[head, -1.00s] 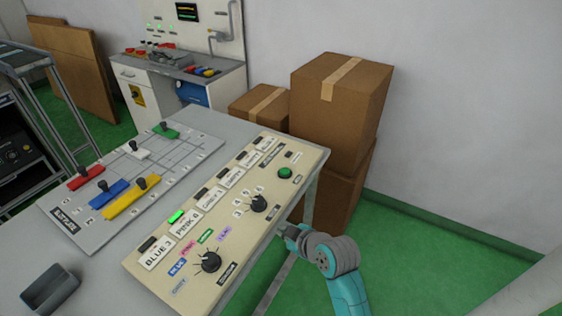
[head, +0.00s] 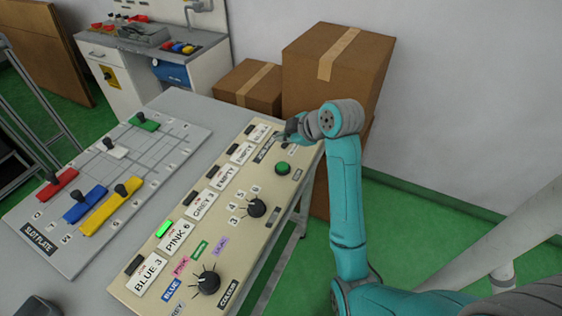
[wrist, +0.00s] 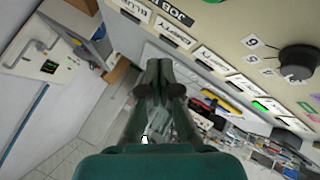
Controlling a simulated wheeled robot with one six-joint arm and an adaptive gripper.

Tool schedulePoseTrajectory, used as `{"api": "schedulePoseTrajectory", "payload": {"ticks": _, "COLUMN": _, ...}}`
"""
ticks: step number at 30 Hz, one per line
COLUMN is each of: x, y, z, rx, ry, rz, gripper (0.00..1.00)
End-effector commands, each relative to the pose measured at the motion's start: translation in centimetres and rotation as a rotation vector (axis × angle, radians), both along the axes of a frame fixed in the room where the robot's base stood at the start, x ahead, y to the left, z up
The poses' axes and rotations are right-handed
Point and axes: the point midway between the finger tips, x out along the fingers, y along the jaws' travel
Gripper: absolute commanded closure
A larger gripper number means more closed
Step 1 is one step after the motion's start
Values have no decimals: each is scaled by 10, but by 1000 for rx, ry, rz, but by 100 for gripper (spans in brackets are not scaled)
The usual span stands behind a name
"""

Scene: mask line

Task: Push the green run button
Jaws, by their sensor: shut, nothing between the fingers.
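The green button (head: 283,168) is on the far right part of the cream control panel (head: 232,209), just beyond the number dial. At the top edge of the wrist view, a sliver of green (wrist: 213,1) shows, probably the same button. My gripper (head: 280,139) is at the panel's far end, a little beyond the button in the head view and apart from it. Its fingers also show in the wrist view (wrist: 160,92), closed together and empty. The fingertips are small in the head view, and their height over the panel is hard to judge.
A number dial (head: 257,207) and a colour dial (head: 207,281) stand up from the panel. A row of labels runs along its left side, with one green lamp (head: 164,229) lit by PINK 6. A slot plate (head: 150,165) lies left; cardboard boxes (head: 335,65) stand behind.

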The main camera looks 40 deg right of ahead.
Motion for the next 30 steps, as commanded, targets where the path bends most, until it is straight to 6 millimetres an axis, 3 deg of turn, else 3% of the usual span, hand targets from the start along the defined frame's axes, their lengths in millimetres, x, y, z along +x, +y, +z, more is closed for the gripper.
{"api": "schedulePoseTrajectory", "payload": {"ticks": 13, "x": 0, "y": 0, "z": -10, "rx": 2, "ry": 1, "rz": -1, "gripper": 100}}
{"api": "schedulePoseTrajectory", "payload": {"ticks": 30, "x": 0, "y": 0, "z": -76, "rx": 2, "ry": 1, "rz": -1, "gripper": 100}}
